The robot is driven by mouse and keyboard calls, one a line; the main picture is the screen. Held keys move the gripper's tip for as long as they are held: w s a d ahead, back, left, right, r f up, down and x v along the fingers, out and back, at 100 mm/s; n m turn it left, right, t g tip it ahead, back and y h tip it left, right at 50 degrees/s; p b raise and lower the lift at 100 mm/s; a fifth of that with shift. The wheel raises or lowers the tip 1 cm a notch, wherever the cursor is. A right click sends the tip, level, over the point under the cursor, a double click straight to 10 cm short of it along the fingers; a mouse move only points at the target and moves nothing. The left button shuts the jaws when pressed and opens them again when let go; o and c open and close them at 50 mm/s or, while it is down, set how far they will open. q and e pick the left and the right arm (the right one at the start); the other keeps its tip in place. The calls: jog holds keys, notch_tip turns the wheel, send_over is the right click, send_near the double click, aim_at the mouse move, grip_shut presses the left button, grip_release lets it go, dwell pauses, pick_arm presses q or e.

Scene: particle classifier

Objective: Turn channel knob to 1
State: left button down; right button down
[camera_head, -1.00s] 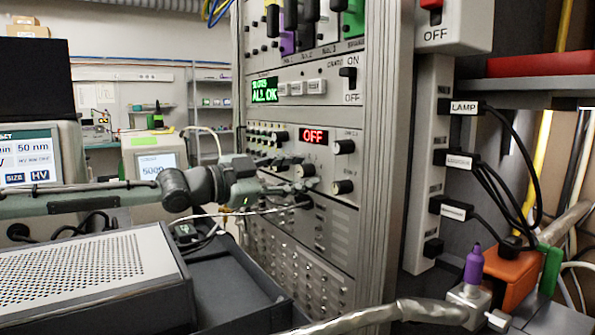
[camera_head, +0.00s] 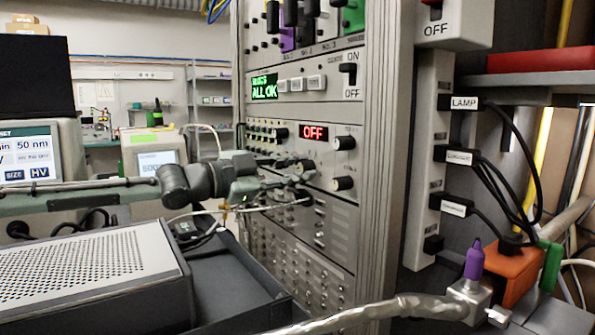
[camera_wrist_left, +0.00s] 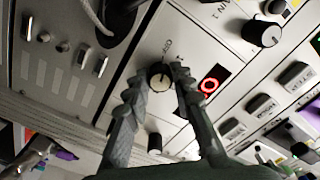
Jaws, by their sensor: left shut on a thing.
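The small black channel knob with a pale face (camera_wrist_left: 160,76) is between my left gripper's fingertips (camera_wrist_left: 160,82) in the left wrist view, which are shut on it. A small label, seemingly "OFF", is printed beside the knob. Part of the knob (camera_head: 303,167) shows there, partly covered by the fingers. The knob's pointer direction is too small to tell. My right gripper is not in view.
Other black knobs (camera_head: 344,143) sit to the right on the same rack (camera_head: 335,222). A cable runs across the panel close to my left gripper. A perforated grey box (camera_head: 85,270) stands at the lower left.

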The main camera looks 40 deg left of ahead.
pick_arm(q)
jog(key=shift+m, duration=0.7)
jog(key=shift+m+b, duration=0.4)
jog(key=m+b, duration=0.1)
jog(key=m, duration=0.4)
jog(key=shift+m, duration=0.3)
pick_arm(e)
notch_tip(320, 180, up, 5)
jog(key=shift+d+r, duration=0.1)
pick_arm(q)
jog(key=c, duration=1.3)
grip_release()
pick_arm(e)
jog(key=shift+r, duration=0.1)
pick_arm(q)
jog(key=shift+s+a+r, duration=0.1)
jog(key=shift+v, duration=0.85)
jog(key=v, duration=1)
